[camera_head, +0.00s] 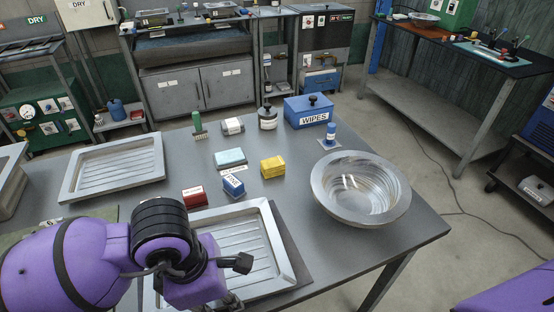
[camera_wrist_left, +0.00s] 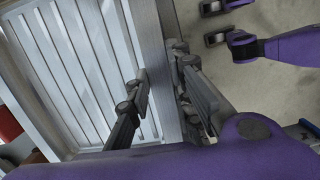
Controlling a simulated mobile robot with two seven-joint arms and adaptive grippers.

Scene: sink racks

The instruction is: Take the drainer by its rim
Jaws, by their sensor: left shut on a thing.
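The drainer in my left gripper is a grey metal tray with raised parallel ridges (camera_head: 262,240), at the near edge of the table in the head view. It fills the left of the left wrist view (camera_wrist_left: 90,60). My left gripper (camera_wrist_left: 160,68) has one finger over the ridged inner side and the other outside the rim, so it is shut on the rim. In the head view my left arm hides most of this gripper and the drainer's left part.
A similar ridged tray (camera_head: 115,166) lies further left. A wide metal bowl (camera_head: 360,188) stands at the right. Between them are a yellow sponge block (camera_head: 272,167), a blue box (camera_head: 233,186), a red box (camera_head: 194,196) and a blue wipes box (camera_head: 309,110).

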